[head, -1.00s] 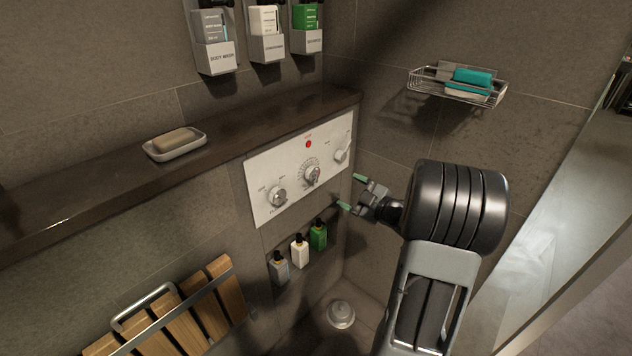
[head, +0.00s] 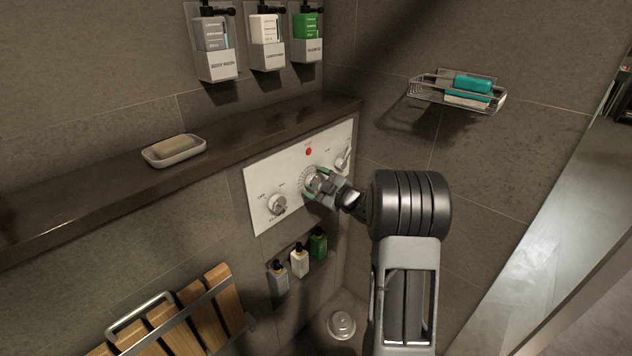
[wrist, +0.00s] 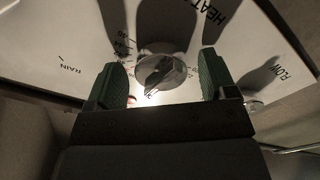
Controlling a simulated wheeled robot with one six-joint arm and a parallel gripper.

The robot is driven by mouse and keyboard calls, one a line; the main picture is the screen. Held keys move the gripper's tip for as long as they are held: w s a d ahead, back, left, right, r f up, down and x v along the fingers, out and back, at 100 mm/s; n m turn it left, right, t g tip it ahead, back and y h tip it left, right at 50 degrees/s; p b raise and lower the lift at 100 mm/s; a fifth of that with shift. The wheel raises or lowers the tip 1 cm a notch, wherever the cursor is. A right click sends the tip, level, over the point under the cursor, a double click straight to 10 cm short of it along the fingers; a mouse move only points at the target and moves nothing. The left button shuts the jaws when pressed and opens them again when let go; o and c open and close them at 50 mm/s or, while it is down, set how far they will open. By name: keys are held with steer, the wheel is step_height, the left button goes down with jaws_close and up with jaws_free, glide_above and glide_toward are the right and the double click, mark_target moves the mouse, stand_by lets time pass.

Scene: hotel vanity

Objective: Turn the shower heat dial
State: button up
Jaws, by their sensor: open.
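The heat dial (head: 313,183) is the round metal middle knob on the white control panel (head: 258,177). In the wrist view the dial (wrist: 160,72) lies between my two fingers, below the lettering "HEAT". My gripper (head: 314,184) is open at the panel, with its green-tipped fingers on either side of the dial. In the wrist view my gripper (wrist: 168,84) shows a gap between each finger and the dial. My gripper partly hides the dial in the head view.
Another knob (head: 277,205) is left of the dial, and a lever knob (head: 343,160) is to its right. A red button (head: 308,152) sits above it. A dark ledge (head: 235,130) runs above the panel. Small bottles (head: 299,260) stand below. A wire basket (head: 455,92) hangs right.

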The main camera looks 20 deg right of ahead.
steer(key=shift+w+a, duration=0.1)
steer(key=shift+w, duration=0.1)
steer(key=shift+c, duration=0.3)
steer(key=c, duration=0.9)
steer(key=shift+r, duration=0.1)
